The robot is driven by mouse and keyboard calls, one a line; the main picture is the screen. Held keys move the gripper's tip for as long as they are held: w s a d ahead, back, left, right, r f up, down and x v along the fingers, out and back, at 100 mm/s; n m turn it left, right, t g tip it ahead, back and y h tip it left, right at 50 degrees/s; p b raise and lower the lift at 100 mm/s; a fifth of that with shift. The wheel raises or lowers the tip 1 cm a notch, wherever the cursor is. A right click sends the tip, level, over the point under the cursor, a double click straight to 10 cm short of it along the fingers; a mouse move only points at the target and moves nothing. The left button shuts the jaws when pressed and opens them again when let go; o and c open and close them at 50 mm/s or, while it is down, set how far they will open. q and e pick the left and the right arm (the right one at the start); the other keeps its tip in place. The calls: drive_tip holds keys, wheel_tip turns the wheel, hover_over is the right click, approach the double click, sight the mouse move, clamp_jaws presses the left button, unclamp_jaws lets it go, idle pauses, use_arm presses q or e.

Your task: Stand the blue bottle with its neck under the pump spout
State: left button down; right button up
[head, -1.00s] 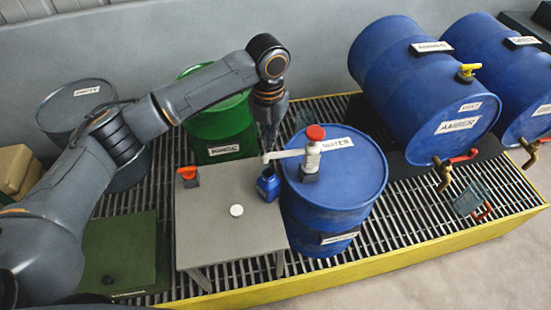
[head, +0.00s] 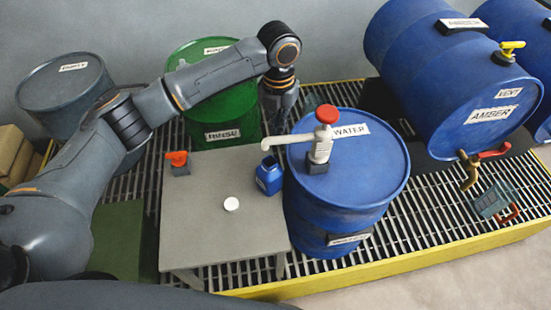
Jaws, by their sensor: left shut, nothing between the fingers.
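The blue bottle (head: 269,178) stands upright on the right edge of the grey table (head: 204,223), beside the blue WATER drum (head: 350,188). The pump (head: 321,146) with a red knob stands on the drum's top. Its pale spout (head: 288,139) reaches left, and its tip lies over or just behind the bottle's open neck; I cannot tell the exact alignment. My left gripper (head: 275,128) hangs behind the spout and bottle, apart from the bottle. It is shut and empty, its fingertips partly hidden. My right gripper is not in view.
A white cap (head: 231,204) and a red-and-grey item (head: 178,162) lie on the table. The green RINSE drum (head: 215,128) stands behind it. The AMBER drum (head: 462,85) lies at right with a brass tap. A small grey-green can (head: 492,200) sits on the grating.

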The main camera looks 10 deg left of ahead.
sight(272, 166)
use_arm(q)
drive_tip(key=shift+s+a+f+p, duration=0.1)
drive_tip(key=shift+s+f+p, duration=0.2)
drive_tip(key=shift+f, duration=1.65)
drive_tip(key=shift+s+a+f+p, duration=0.15)
drive_tip(key=shift+s+f, duration=0.3)
drive_tip(key=shift+f, duration=1.5)
drive_tip(key=shift+s+d+f+p, duration=0.1)
drive_tip(key=shift+s+f+p, duration=0.2)
drive_tip(key=shift+f, duration=1.65)
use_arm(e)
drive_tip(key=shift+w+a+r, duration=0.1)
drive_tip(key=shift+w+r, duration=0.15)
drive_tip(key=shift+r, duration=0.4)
use_arm(q)
drive_tip(key=shift+s+a+r+p, duration=0.15)
drive_tip(key=shift+s+a+p, duration=0.05)
drive_tip(key=shift+s+p, duration=0.75)
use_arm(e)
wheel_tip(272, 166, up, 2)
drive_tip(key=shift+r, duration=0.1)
use_arm(q)
drive_tip(key=shift+f, duration=0.2)
